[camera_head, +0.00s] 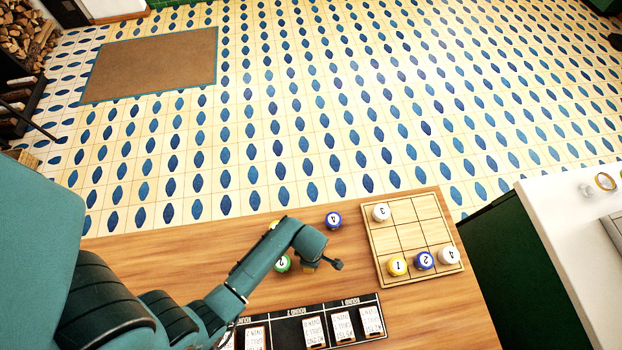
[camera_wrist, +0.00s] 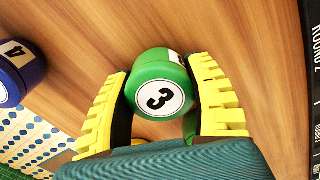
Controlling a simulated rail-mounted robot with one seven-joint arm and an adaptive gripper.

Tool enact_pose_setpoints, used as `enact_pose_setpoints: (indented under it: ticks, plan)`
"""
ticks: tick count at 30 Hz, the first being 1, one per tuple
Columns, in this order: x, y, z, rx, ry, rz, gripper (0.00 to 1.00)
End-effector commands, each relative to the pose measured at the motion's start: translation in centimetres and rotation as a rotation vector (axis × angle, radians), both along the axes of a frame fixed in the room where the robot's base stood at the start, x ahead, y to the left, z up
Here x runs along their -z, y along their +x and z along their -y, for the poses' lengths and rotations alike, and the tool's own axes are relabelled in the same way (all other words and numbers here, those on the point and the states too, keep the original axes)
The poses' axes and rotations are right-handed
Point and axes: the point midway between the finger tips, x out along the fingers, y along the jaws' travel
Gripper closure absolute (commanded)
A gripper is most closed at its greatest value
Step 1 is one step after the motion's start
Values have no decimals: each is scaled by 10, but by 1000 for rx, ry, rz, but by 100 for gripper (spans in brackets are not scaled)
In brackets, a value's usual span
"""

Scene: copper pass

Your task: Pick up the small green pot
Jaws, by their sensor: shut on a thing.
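A small round green pot (camera_wrist: 150,72) with a white disc reading 3 sits between the yellow fingers of my gripper (camera_wrist: 165,100) in the wrist view. The fingers are shut on it, one on each side. Wood shows behind it; whether it touches the table is unclear. In the head view my gripper (camera_head: 309,266) is over the table, and the held pot is hidden by my arm. A green pot marked 2 (camera_head: 283,264) shows just left of my gripper there.
A blue pot marked 4 (camera_head: 333,220) stands behind my gripper; a yellow one (camera_head: 274,224) is partly hidden by my arm. A wooden grid board (camera_head: 409,237) holds several numbered pots at right. A black card rack (camera_head: 289,330) lies at the front edge.

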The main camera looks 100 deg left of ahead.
Motion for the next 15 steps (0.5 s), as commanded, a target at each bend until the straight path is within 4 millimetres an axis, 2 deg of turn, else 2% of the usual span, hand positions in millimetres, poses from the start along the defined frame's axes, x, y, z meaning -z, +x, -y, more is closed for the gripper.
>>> enact_pose_setpoints:
  ticks: [5, 8, 15]
  plan:
    - [-1, 0, 0, 0, 1, 0, 85]
    - [-10, 0, -1, 0, 3, 2, 85]
    - [-64, 1, -1, 0, 5, 3, 85]
